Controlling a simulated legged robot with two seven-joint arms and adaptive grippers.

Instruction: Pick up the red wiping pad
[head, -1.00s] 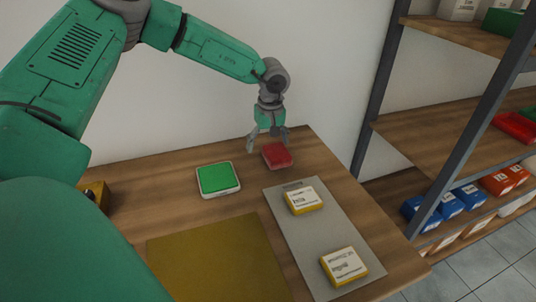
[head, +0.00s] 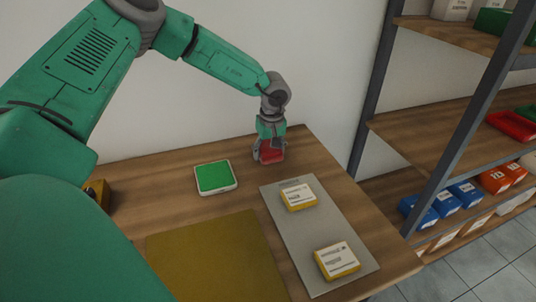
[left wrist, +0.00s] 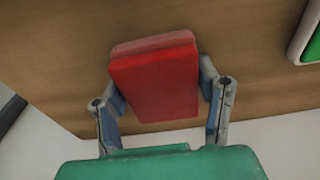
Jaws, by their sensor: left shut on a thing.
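The red wiping pad (head: 271,152) is at the back of the wooden table, near its far right corner. My left gripper (head: 269,150) comes down over it from above and is shut on it. In the left wrist view the red pad (left wrist: 156,80) sits between the two fingers (left wrist: 160,100), one on each side. I cannot tell whether the pad still touches the table. My right gripper is not in view.
A green pad (head: 215,177) on a white base lies to the left. A grey mat (head: 300,228) holds two yellow-and-white boxes (head: 298,196) (head: 337,261). A mustard mat (head: 215,258) lies in front. A shelf rack (head: 455,135) stands at right, a wall behind.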

